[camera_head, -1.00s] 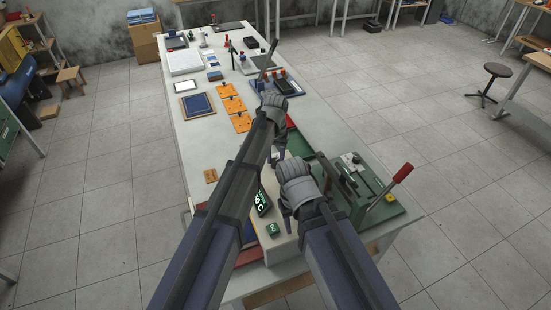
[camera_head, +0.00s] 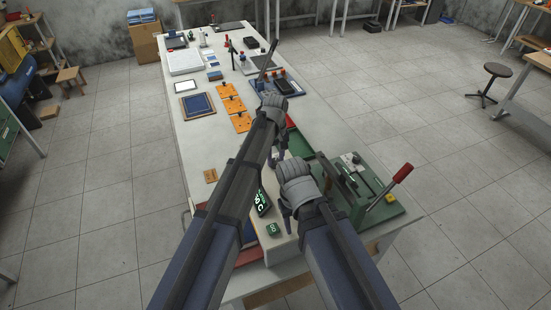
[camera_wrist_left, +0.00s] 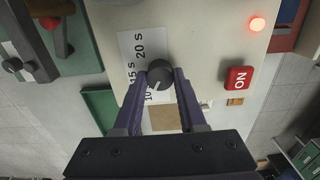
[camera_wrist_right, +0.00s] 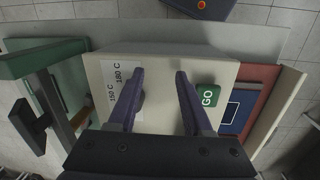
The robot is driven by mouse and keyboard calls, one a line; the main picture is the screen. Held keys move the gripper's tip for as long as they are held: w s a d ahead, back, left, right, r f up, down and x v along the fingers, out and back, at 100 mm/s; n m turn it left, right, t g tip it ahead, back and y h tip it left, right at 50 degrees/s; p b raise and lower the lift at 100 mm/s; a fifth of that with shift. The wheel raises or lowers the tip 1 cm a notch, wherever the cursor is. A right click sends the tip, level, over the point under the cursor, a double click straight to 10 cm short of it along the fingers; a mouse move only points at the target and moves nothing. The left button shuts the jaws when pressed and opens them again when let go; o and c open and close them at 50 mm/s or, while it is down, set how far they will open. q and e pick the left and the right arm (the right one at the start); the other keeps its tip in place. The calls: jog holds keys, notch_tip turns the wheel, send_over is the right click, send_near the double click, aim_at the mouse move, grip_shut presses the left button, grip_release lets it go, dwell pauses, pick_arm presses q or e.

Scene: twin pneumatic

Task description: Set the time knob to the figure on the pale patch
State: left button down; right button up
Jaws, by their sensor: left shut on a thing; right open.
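The black time knob (camera_wrist_left: 160,74) stands on a pale box face beside a white label (camera_wrist_left: 130,52) printed 10 s, 15 s and 20 s. My left gripper (camera_wrist_left: 160,80) is shut on this knob, a finger on each side. I cannot tell which figure the knob points at. A tan patch (camera_wrist_left: 163,117) lies between the left fingers; I can read no figure on it. In the head view my left gripper (camera_head: 277,155) is above my right gripper (camera_head: 286,208).
A red ON button (camera_wrist_left: 238,79) and a lit red lamp (camera_wrist_left: 257,24) are on the left wrist view's box. A green GO button (camera_wrist_right: 208,97) sits beside the right finger. A green press with a red-handled lever (camera_head: 403,172) stands at right. Orange plates (camera_head: 232,105) lie farther along the table.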

aim_at(275, 161)
dwell(0.5)
pick_arm(q)
jog(key=shift+c, duration=2.4)
grip_release()
jog(key=shift+r, duration=0.15)
pick_arm(e)
jog(key=shift+r, duration=0.15)
pick_arm(q)
notch_tip(275, 161, up, 8)
jog(key=p, duration=0.8)
jog(key=shift+f, duration=0.2)
pick_arm(e)
notch_tip(275, 161, up, 8)
jog(key=shift+f, duration=0.25)
pick_arm(q)
jog(key=shift+s+f, duration=0.1)
jog(key=shift+f, duration=0.05)
pick_arm(e)
jog(key=shift+s, duration=0.15)
